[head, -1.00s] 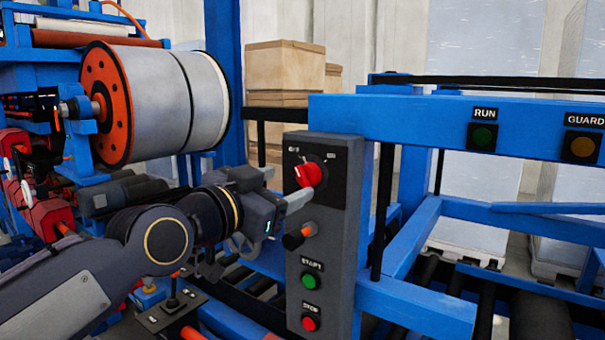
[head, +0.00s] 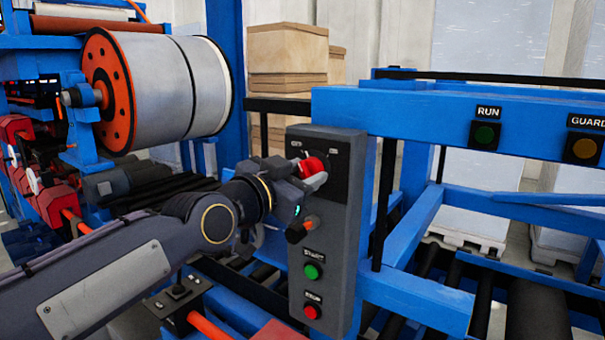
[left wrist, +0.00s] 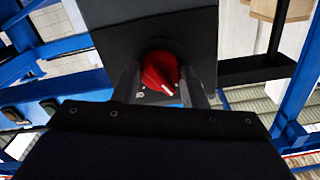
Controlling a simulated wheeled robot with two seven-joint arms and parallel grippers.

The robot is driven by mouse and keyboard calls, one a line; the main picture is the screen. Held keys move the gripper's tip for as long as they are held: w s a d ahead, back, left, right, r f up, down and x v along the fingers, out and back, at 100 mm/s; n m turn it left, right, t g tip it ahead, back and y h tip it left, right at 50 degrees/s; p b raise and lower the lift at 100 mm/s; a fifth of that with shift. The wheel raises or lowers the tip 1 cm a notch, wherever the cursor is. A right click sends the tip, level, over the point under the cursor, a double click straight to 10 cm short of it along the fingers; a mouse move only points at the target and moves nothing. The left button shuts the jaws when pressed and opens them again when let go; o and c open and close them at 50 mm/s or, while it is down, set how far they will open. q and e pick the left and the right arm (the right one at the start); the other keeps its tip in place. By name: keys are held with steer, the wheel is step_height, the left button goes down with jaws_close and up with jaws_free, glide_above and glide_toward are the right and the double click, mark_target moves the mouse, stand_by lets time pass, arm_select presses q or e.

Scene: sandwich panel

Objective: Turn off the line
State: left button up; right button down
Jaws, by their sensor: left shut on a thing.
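A grey control box (head: 332,260) stands upright in front of the blue frame. Its red rotary knob (head: 314,164) is near the top, with a green START button (head: 313,271) and a red STOP button (head: 312,312) below. My left gripper (head: 310,176) is at the knob, its fingers shut around it. In the left wrist view the red knob (left wrist: 160,73) sits between the two fingers, its white mark pointing to the lower right. The fingers partly hide the knob in the head view. My right gripper is not in view.
A black and orange knob (head: 301,230) sticks out from the box just below my gripper. A large orange-flanged roll (head: 158,88) is at the left.

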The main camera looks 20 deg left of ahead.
arm_select(q)
steer(key=shift+n, duration=1.7)
steer(key=o, duration=0.9)
steer(key=shift+o, duration=0.2)
steer(key=shift+s+a+f, duration=0.1)
steer(key=shift+s+f, duration=0.05)
steer(key=shift+s, duration=0.2)
steer(key=b+v, duration=0.3)
steer(key=v, duration=0.4)
